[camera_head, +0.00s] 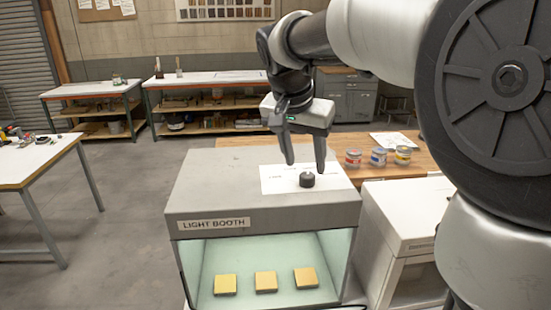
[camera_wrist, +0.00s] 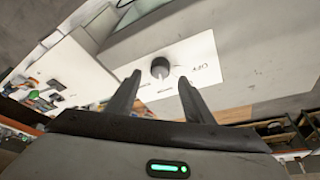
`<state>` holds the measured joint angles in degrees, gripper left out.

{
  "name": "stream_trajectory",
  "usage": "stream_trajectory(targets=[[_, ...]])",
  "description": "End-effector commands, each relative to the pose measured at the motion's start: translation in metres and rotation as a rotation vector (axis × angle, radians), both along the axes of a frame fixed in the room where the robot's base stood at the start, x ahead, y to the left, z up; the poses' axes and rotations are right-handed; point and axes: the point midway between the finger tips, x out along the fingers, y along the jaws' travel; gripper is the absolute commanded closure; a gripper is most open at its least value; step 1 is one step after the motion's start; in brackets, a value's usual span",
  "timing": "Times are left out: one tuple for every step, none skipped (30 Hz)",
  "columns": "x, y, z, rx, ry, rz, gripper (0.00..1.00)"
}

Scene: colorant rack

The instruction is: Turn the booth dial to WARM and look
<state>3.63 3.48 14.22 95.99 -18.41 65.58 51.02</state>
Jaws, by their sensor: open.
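The light booth (camera_head: 200,200) is a grey box with a "LIGHT BOOTH" label and a lit, pale green interior. The black dial (camera_head: 307,180) stands on a white card (camera_head: 275,182) on the booth's top. The dial also shows in the wrist view (camera_wrist: 160,68), on its card (camera_wrist: 205,68); the lettering there is too small to read surely. My gripper (camera_head: 305,165) is open and empty, its fingertips just above and around the dial in the head view. In the wrist view the dial lies beyond and between the fingertips (camera_wrist: 160,88). Contact is not visible.
Several yellowish sample blocks lie in the booth, one in the middle (camera_head: 266,282). Several small jars (camera_head: 378,157) stand on the wooden bench (camera_head: 428,165) behind right. A white cabinet (camera_head: 405,210) stands right of the booth. A white-topped table (camera_head: 35,160) is at left.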

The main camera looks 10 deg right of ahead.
Motion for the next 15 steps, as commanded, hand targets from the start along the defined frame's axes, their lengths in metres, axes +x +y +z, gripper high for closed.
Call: stream_trajectory(targets=[[0.002, -0.003, -0.010, 0.000, 0.005, -0.001, 0.53], [0.004, -0.004, -0.014, 0.001, 0.004, -0.001, 0.53], [0.006, -0.005, -0.019, 0.000, 0.004, -0.001, 0.53], [0.007, -0.006, -0.023, 0.000, 0.004, 0.000, 0.53], [0.008, -0.006, -0.026, 0.000, 0.004, 0.000, 0.53], [0.010, -0.007, -0.030, -0.001, 0.003, 0.000, 0.53], [0.011, -0.008, -0.033, 0.000, 0.002, 0.001, 0.53], [0.011, -0.008, -0.034, 0.000, 0.002, 0.001, 0.53], [0.012, -0.009, -0.036, 0.000, 0.002, 0.001, 0.53], [0.012, -0.009, -0.038, 0.000, 0.002, 0.001, 0.53], [0.013, -0.009, -0.038, 0.000, 0.000, 0.001, 0.53], [0.013, -0.009, -0.039, 0.000, 0.000, 0.001, 0.53], [0.013, -0.009, -0.040, 0.000, 0.000, 0.001, 0.53], [0.013, -0.009, -0.040, 0.001, -0.001, 0.000, 0.53], [0.013, -0.009, -0.040, 0.001, -0.001, 0.000, 0.53]])
